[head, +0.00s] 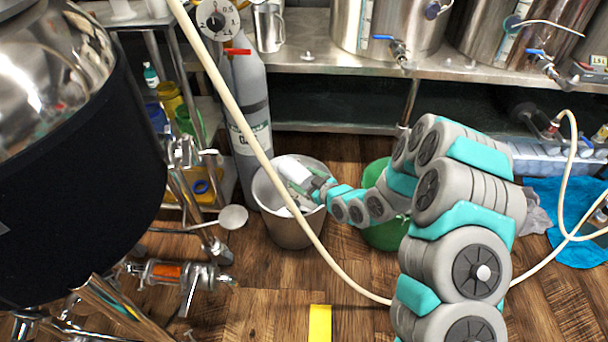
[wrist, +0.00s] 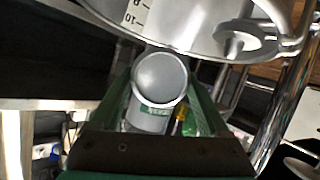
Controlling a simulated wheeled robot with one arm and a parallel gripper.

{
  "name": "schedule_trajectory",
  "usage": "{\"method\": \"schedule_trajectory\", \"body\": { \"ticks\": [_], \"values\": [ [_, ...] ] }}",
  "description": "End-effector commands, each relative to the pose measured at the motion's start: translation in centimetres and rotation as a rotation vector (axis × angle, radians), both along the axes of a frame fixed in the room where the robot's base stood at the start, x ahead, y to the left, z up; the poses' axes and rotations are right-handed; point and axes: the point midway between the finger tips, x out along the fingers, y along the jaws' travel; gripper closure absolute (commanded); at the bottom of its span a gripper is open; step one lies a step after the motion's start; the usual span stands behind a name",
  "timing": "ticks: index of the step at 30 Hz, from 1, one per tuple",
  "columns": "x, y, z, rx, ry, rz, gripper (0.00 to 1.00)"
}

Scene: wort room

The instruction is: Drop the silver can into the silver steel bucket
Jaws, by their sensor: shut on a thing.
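The silver steel bucket (head: 287,232) stands on the wooden floor in the head view, its open mouth facing up. My gripper (head: 300,188) is over the mouth and is shut on the silver can (head: 293,170). In the head view the can shows as a pale shape at the mouth; how far it reaches below the rim is hard to tell. In the wrist view the can (wrist: 161,80) sits between the green fingers of my gripper (wrist: 155,105), its round end toward the camera.
A green bucket (head: 384,237) stands right of the silver one, partly behind my arm. A grey gas cylinder (head: 246,125) stands behind it. A pale hose (head: 240,115) crosses in front. A large black-jacketed vessel (head: 75,170) fills the left. Bare floor lies in front.

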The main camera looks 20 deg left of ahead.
Motion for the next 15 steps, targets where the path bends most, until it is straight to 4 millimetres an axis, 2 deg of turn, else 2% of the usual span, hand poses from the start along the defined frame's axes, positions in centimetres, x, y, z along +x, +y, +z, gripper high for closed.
{"method": "schedule_trajectory", "body": {
  "ticks": [7,15],
  "values": [
    [0.0,0.1,-2.6,0.002,-0.001,0.000,0.73],
    [0.0,0.0,-3.1,0.000,-0.001,0.001,0.73]
  ]
}}
